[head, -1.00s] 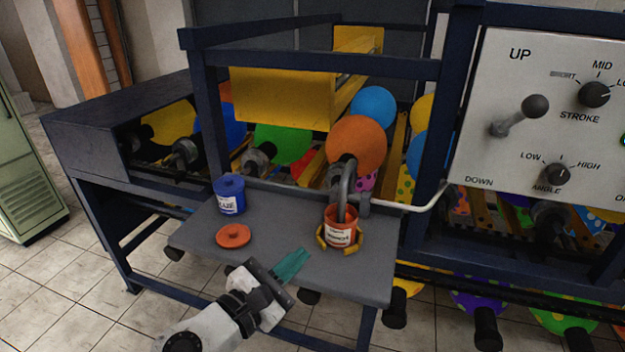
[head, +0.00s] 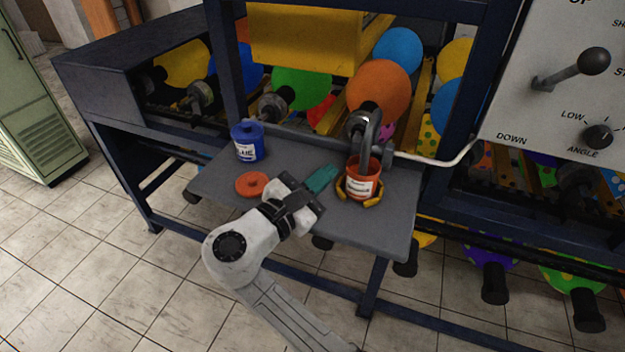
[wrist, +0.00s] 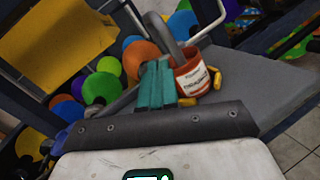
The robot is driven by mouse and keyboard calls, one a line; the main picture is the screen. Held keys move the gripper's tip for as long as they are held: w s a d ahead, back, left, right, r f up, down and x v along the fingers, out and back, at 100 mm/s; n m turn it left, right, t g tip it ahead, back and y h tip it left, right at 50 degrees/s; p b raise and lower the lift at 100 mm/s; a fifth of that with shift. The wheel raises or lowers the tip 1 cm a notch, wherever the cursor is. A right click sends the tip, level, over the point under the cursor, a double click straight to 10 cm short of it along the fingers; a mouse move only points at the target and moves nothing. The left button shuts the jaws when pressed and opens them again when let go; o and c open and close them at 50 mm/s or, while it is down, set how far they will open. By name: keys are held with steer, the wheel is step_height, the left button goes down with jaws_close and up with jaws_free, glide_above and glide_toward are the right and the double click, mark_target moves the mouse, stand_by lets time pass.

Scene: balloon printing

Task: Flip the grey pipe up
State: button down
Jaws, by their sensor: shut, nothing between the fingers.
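The grey pipe (head: 371,135) is a bent tube at the machine's front edge. Its lower end reaches down into an open red-orange can (head: 362,180) with a white label, held by yellow clamps (head: 373,200) on the grey shelf. In the wrist view the pipe (wrist: 162,35) curves down into the can (wrist: 192,76). My gripper (head: 322,179), with teal fingers, is shut and empty. It is left of the can, over the shelf. In the wrist view its teal fingers (wrist: 155,85) point toward the can and pipe; whether they touch cannot be told.
A blue can (head: 247,142) and an orange lid (head: 251,184) stand on the left of the grey shelf (head: 395,228). A control panel (head: 560,100) with a lever is at the right. A white tube (head: 440,160) runs right of the pipe.

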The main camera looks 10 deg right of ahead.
mark_target(370, 145)
steer(key=w+d+r+p, duration=0.2)
steer(key=w+d+r, duration=0.1)
steer(key=d, duration=0.3)
steer(key=shift+d, duration=0.25)
steer(key=shift+w, duration=0.15)
